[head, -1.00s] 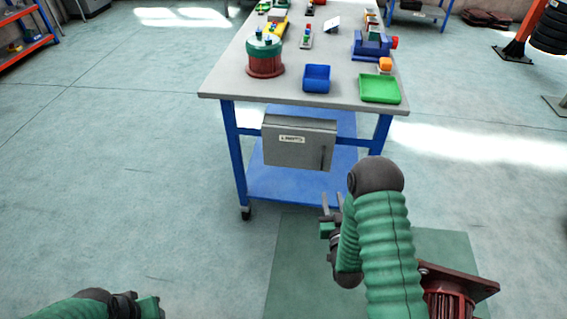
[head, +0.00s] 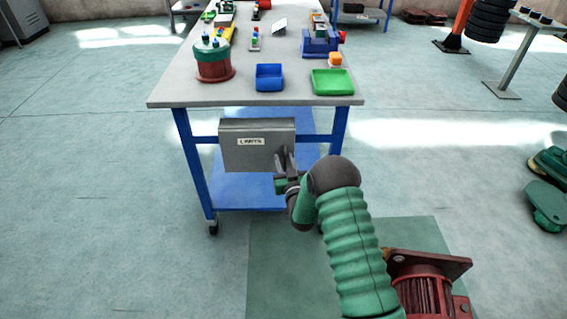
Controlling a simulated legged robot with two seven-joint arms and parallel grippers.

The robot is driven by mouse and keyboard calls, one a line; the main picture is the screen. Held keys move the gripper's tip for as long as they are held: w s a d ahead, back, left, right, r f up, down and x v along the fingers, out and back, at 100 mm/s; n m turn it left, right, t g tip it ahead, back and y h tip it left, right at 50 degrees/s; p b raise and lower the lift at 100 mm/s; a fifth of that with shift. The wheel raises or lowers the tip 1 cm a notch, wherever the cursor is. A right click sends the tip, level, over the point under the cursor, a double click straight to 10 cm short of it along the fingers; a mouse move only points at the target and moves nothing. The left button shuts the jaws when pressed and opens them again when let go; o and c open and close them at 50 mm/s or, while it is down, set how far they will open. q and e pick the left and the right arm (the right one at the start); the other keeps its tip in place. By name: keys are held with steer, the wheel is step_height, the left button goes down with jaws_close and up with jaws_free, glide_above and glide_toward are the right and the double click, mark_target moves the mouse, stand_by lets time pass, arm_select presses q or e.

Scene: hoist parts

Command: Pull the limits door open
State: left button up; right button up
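The limits door (head: 235,156) is the grey front of a box with a white "LIMITS" label, hung under the near edge of the workbench. It looks closed. My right gripper (head: 285,160) is at the right part of the door, where the handle is. Its two dark fingers point up and show a gap between them, so it looks open. The fingers cover the handle, and I cannot tell whether they touch it. My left gripper is out of view.
The workbench (head: 180,92) has a grey top and blue legs on castors. On it are a red-green drum (head: 214,63), a blue bin (head: 269,84), a green tray (head: 333,88) and a blue vise (head: 319,46). The floor to the left is clear.

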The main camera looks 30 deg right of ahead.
steer(key=shift+w, duration=0.1)
steer(key=shift+d, duration=0.1)
steer(key=shift+d+f, duration=0.1)
steer(key=shift+d, duration=0.05)
steer(key=c, duration=0.7)
jaws_close()
stand_by(0.5)
